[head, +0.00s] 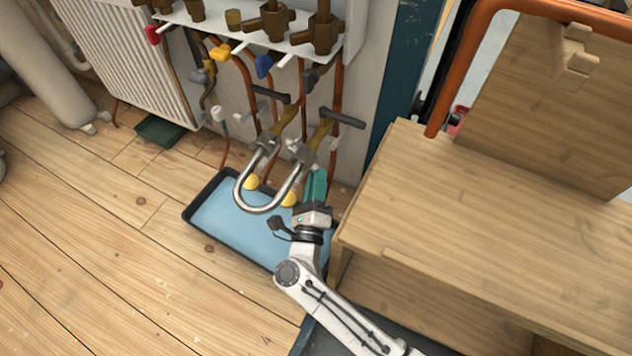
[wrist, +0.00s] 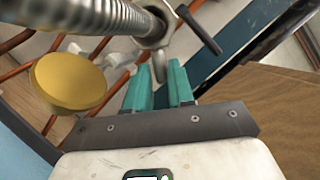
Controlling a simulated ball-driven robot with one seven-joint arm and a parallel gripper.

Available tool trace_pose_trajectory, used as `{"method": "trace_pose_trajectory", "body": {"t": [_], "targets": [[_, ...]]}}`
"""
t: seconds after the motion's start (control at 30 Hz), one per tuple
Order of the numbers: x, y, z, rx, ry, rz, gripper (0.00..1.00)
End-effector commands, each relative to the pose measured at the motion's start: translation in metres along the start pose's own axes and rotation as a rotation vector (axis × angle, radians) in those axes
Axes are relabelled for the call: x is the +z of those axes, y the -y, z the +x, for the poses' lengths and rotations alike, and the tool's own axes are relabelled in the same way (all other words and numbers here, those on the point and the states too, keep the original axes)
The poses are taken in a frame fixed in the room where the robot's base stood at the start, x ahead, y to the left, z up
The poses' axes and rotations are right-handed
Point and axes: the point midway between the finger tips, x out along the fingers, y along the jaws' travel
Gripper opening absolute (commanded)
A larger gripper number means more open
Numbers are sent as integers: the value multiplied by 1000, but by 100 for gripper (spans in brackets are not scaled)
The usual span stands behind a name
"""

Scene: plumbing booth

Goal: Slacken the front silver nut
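A silver U-shaped flexible hose (head: 262,205) joins two brass valves by silver nuts. The right, nearer silver nut (head: 303,152) sits at the hose's right end, under a brass valve (head: 322,132) with a dark lever. The other silver nut (head: 268,143) is to its left. My gripper (head: 316,178) is just below and right of the nearer nut. In the wrist view a silver nut (wrist: 157,28) shows ahead of my gripper (wrist: 161,75). The teal fingers are apart. A grey piece shows near their tips; I cannot tell if they touch it.
A blue-bottomed black tray (head: 225,222) lies below the hose. Yellow round caps (head: 288,199) sit near the hose. A wooden bench (head: 460,215) stands close on the right. Copper pipes (head: 337,100) run behind the valves. Floor is open at left.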

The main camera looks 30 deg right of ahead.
Motion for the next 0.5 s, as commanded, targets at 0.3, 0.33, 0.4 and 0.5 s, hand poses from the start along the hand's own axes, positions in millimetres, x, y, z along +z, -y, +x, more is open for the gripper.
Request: {"method": "trace_pose_trajectory", "body": {"t": [0.3, 0.33, 0.4, 0.5], "targets": [[0, 0, 0, 1, 0, 0, 0], [0, 0, 0, 1, 0, 0, 0], [0, 0, 0, 1, 0, 0, 0], [0, 1, 0, 3, 0, -6, 0]]}}
